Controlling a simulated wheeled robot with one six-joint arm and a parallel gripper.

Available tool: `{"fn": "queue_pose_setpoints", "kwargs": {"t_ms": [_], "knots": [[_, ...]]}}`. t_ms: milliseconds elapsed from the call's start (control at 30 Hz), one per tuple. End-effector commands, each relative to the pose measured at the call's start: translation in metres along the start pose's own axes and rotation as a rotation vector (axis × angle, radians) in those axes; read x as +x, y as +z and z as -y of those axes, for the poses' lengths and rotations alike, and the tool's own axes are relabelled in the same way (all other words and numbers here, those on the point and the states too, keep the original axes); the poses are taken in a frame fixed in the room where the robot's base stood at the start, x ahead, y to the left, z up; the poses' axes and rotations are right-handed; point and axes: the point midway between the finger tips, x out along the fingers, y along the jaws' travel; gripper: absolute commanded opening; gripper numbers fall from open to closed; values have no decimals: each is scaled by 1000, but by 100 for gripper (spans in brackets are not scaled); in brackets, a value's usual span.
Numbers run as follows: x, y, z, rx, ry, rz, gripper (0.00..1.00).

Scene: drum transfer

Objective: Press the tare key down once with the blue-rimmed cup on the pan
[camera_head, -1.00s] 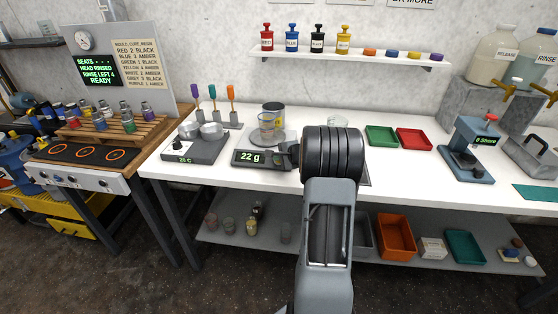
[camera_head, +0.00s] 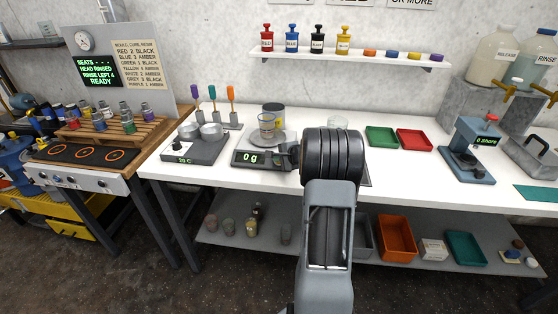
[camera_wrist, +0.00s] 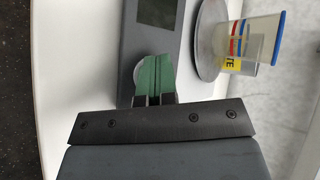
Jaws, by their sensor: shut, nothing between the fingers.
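The scale (camera_head: 247,167) stands on the white bench, and its display (camera_head: 250,157) reads 0 g. The clear blue-rimmed cup (camera_head: 266,128) stands upright on the round pan (camera_head: 287,138). The cup also shows in the wrist view (camera_wrist: 262,38), with coloured bands on its side, above the pan (camera_wrist: 208,45). My gripper (camera_wrist: 155,62) is shut and empty, its green fingertips together at the scale's front face. A pale round key (camera_wrist: 139,76) shows partly behind the fingertips. Contact is hidden, so I cannot tell how far the key is down. In the head view my wrist covers the key.
A dark container with a yellow label (camera_head: 275,109) stands behind the cup. A hotplate with metal pots (camera_head: 195,145) is left of the scale. Green (camera_head: 381,137) and red (camera_head: 414,139) trays lie to the right. The bench front between trays and press (camera_head: 468,155) is clear.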

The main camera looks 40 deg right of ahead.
Motion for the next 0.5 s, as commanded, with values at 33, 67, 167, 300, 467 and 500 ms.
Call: {"fn": "queue_pose_setpoints", "kwargs": {"t_ms": [33, 67, 167, 300, 467, 500], "knots": [[-2, 1, 1, 0, 0, -1, 0], [-2, 2, 2, -1, 0, -1, 0], [-6, 4, 4, 0, 0, 0, 0], [-9, 7, 7, 1, 0, 0, 0], [-10, 7, 7, 1, 0, 0, 0], [-10, 7, 7, 1, 0, 0, 0]]}}
